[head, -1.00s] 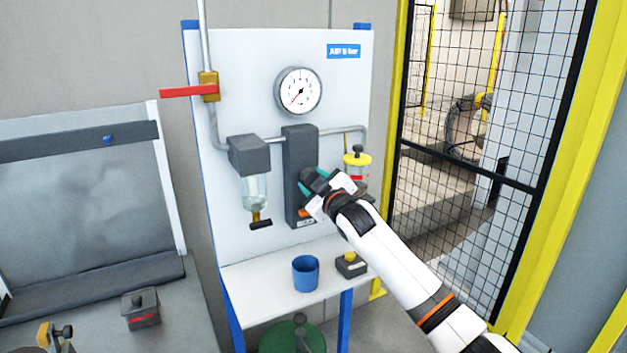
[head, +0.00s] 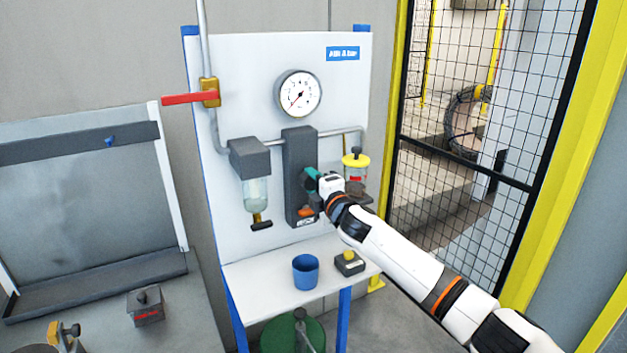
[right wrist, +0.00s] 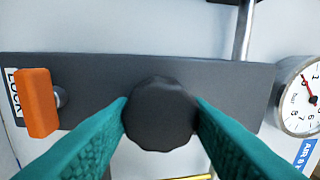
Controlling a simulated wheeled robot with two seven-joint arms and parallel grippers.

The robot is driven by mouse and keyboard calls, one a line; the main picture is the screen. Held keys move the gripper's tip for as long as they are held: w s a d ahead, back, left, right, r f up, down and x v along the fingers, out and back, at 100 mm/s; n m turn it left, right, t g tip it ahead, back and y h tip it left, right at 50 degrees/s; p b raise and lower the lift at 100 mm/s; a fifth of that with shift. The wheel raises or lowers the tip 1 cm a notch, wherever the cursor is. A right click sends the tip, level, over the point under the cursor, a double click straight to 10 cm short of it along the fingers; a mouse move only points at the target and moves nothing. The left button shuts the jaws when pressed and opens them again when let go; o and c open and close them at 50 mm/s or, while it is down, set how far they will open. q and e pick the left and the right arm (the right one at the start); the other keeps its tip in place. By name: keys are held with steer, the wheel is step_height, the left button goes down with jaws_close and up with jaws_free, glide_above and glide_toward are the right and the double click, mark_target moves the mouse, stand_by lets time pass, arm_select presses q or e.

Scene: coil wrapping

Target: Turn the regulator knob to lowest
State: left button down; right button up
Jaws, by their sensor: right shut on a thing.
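The regulator is a dark grey upright block (head: 299,160) on the white panel, below the round gauge (head: 298,93). Its dark faceted knob (right wrist: 161,112) sits between the teal fingers of my right gripper (right wrist: 161,115) in the right wrist view. The fingers are shut on the knob's two sides. In the head view my right gripper (head: 313,184) is at the block's front and hides the knob. An orange lock lever (right wrist: 38,102) is on the block near a LOCK label. The gauge also shows in the right wrist view (right wrist: 300,95), with its red needle. My left gripper is not in view.
A filter bowl (head: 256,193) hangs left of the block, and a yellow-topped lubricator (head: 356,161) is to its right. A red-handled valve (head: 190,98) is at upper left. A blue cup (head: 305,271) and a yellow-button box (head: 349,263) stand on the shelf below.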

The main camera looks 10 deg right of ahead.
steer(key=n+p, duration=0.1)
steer(key=n, duration=0.4)
steer(key=shift+n+p, duration=0.3)
steer(key=shift+p, duration=0.1)
steer(key=shift+n+p, duration=0.4)
steer(key=shift+n, duration=1.1)
steer(key=o, duration=1)
steer(key=b+v, duration=0.1)
steer(key=v, duration=1.1)
steer(key=shift+b, duration=0.3)
